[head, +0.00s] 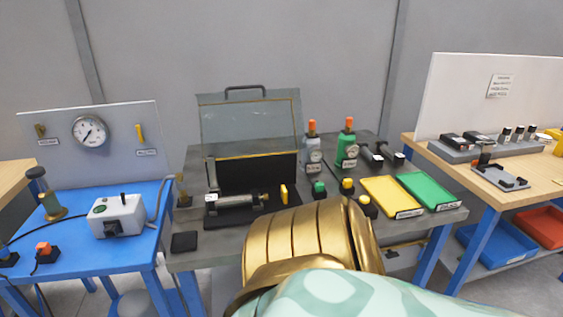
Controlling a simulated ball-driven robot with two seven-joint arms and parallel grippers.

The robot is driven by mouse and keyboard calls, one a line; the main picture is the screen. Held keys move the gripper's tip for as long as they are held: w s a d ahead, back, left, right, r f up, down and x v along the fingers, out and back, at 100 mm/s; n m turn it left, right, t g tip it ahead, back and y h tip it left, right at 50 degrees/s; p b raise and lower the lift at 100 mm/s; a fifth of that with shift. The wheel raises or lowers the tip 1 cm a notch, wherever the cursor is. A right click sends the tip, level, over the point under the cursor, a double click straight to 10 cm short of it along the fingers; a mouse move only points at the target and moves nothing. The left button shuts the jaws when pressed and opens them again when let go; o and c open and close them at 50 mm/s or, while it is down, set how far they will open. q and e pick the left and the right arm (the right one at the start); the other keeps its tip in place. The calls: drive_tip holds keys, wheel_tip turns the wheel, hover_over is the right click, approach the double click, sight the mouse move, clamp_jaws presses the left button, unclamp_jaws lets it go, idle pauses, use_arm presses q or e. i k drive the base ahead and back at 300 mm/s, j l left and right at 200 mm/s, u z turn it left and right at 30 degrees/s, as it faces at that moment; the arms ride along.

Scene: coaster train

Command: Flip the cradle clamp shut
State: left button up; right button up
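On the grey middle bench, a dark cylinder (235,202) lies across a black cradle base (222,218) in front of a clear guard. A small yellow lever (284,194) stands upright at the right end of the base and looks like the clamp's handle. It appears raised, but the clamp's details are too small to tell. My gold and pale green arm fills the bottom centre and right, in front of the bench. It hides part of the bench's front. Neither gripper shows, and nothing is seen touching the cylinder or lever.
The clear guard (250,127) stands raised behind the cylinder. Green (348,145) and grey bottles with gauges stand to its right. Yellow (391,197) and green (430,190) trays lie at the bench's right. A blue bench (75,245) stands left, a wooden one (474,178) right.

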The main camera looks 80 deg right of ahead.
sight(210, 158)
drive_tip(key=z, duration=2.25)
drive_tip(key=i, duration=0.15)
drive_tip(key=l+z, duration=0.05)
drive_tip(key=l, duration=0.05)
